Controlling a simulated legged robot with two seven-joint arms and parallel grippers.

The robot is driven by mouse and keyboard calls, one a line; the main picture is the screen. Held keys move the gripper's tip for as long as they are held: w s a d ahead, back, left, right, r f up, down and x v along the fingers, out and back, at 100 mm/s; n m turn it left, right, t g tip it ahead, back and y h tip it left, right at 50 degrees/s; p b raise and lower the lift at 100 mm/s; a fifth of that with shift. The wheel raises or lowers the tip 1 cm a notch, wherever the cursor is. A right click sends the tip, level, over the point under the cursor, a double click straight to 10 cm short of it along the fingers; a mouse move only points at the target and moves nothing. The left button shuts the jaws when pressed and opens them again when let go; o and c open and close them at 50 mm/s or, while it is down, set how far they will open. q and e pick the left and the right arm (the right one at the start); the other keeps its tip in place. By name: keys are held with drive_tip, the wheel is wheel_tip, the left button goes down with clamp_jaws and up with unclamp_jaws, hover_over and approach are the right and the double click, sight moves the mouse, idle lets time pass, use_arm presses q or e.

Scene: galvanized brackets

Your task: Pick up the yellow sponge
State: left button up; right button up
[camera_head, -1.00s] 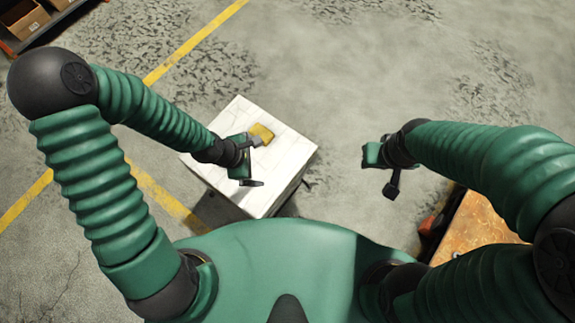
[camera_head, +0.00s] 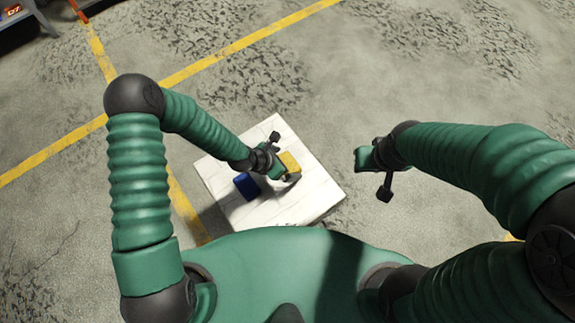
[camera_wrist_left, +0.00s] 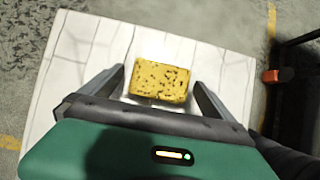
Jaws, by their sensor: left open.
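The yellow sponge (camera_head: 289,162), a small speckled block, lies on a white box-like stand (camera_head: 318,190) with a pale tiled top. My left gripper (camera_head: 281,158) is at the sponge and partly covers it in the head view. In the left wrist view the sponge (camera_wrist_left: 160,82) shows between the two spread dark fingers of my left gripper (camera_wrist_left: 159,77), with gaps on both sides. The left gripper is open and holds nothing. My right gripper (camera_head: 376,175) hangs away to the right of the stand, over the floor; its opening is unclear.
A blue object (camera_head: 246,185) lies on the stand, left of the sponge. Yellow lines (camera_head: 250,40) cross the grey floor. A rack (camera_head: 25,20) stands at the far upper left. The wrist view shows a dark structure with a red part (camera_wrist_left: 278,75) at right.

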sight(288, 163)
use_arm(q)
drive_tip(key=shift+x, duration=1.05)
drive_tip(key=shift+d+r, duration=0.1)
use_arm(e)
drive_tip(key=shift+d+f, duration=0.2)
drive_tip(key=shift+f, duration=0.15)
use_arm(q)
drive_tip(key=c, duration=1.3)
drive_tip(key=shift+r, duration=0.1)
wheel_tip(288, 163, up, 10)
drive_tip(key=p, duration=0.2)
drive_tip(key=shift+p, duration=0.35)
use_arm(e)
drive_tip(key=v, duration=0.2)
drive_tip(key=shift+w+r, duration=0.15)
drive_tip(key=shift+r, duration=0.3)
